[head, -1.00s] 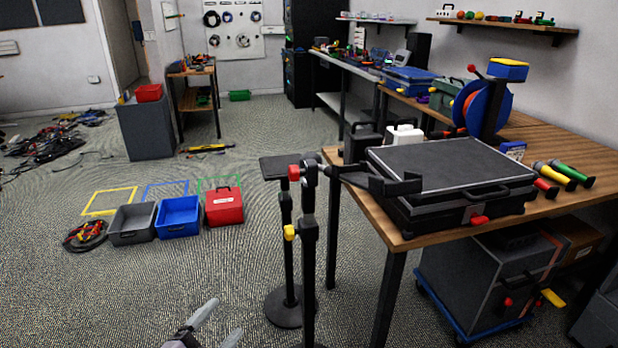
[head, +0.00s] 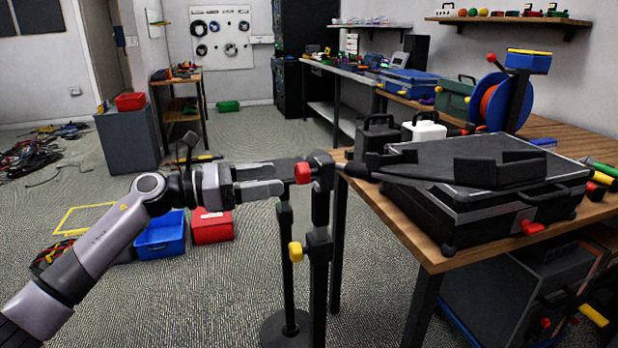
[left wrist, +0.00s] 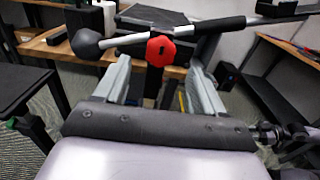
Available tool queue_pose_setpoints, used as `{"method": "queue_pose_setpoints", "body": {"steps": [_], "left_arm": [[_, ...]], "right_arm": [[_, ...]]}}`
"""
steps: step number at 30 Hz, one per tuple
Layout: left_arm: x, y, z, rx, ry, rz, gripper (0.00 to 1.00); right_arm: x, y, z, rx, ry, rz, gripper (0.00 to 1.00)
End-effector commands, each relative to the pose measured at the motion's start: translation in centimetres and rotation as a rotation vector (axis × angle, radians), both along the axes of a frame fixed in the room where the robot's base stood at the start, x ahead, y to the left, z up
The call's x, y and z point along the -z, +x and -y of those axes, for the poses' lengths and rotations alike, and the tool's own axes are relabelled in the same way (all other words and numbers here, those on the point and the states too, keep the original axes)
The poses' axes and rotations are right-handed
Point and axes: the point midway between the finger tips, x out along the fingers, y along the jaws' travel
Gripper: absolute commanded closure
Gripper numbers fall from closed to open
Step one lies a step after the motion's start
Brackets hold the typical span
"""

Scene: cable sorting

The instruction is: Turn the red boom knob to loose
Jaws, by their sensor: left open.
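The red boom knob (head: 302,172) sits on the left side of the black clamp at the top of a black stand (head: 320,205). It shows as a red octagon in the left wrist view (left wrist: 160,51). My left gripper (head: 282,180) points at the knob from the left, its fingers close to it. In the left wrist view the open fingers (left wrist: 160,75) lie to either side below the knob. Whether they touch it I cannot tell. The boom (head: 365,170) runs right from the clamp to a black cradle (head: 500,168). My right gripper is not in view.
A yellow knob (head: 296,251) sits lower on the stand. A wooden table (head: 425,250) at right carries a black case (head: 470,205). A blue bin (head: 160,236) and a red box (head: 212,226) stand on the floor behind my arm.

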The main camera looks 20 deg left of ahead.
Motion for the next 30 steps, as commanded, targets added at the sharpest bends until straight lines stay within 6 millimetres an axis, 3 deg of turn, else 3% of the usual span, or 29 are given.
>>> {"method": "queue_pose_setpoints", "body": {"steps": [15, 26, 30], "left_arm": [[-0.2, 3.6, 5.2, 0.0, 0.007, 0.006, 0.3], [-0.1, 4.0, 5.8, 0.0, 0.007, 0.005, 0.3], [-0.1, 4.0, 5.8, 0.0, 0.007, 0.005, 0.73]], "right_arm": [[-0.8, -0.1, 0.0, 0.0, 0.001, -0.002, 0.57], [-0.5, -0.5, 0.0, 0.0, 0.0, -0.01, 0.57], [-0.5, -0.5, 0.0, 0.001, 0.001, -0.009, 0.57]]}}
